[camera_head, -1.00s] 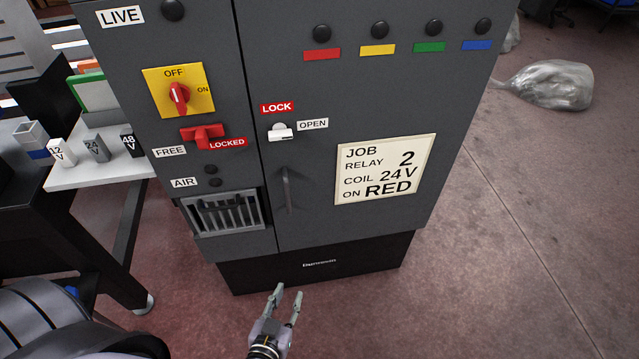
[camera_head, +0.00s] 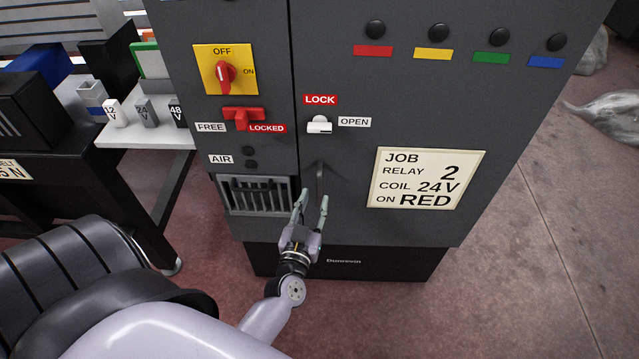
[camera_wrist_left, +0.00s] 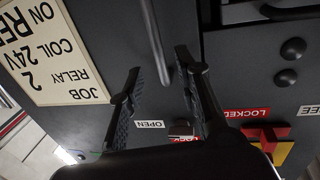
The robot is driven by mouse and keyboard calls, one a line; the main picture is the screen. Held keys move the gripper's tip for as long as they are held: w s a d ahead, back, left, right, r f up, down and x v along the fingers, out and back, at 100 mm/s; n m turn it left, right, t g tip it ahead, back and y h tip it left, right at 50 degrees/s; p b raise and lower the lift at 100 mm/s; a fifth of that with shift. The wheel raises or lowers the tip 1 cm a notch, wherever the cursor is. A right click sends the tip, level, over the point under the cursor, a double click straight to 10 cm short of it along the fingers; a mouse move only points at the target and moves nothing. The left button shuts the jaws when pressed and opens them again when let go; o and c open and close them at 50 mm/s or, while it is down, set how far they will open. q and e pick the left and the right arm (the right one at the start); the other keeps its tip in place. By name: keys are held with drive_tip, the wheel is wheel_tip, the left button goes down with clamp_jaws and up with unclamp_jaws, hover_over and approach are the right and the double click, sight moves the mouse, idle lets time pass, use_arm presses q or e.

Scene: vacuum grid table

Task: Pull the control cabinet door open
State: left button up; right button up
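The grey control cabinet door (camera_head: 425,110) is closed, flush with the panel on its left. Its upright dark bar handle (camera_head: 320,181) is near the door's left edge; the wrist view shows the handle (camera_wrist_left: 154,38) too. My left gripper (camera_head: 312,199) is open at the handle's lower part, fingers pointing towards the door. In the left wrist view the handle's end lies between the two spread fingers (camera_wrist_left: 157,68), with gaps either side. Whether a finger touches it I cannot tell. A white latch (camera_head: 320,126) sits above the handle, between LOCK and OPEN labels. My right gripper is out of view.
Left of the door are a yellow OFF/ON switch (camera_head: 224,71), a red lever (camera_head: 243,117) by LOCKED, and a vent (camera_head: 256,196). A side shelf (camera_head: 140,135) holds several small voltage blocks. Floor at the right (camera_head: 530,270) is clear; grey bags lie farther back.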

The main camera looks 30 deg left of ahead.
sight(319, 188)
use_arm(q)
drive_tip(key=x, duration=0.6)
drive_tip(key=shift+w, duration=0.1)
clamp_jaws()
idle(0.7)
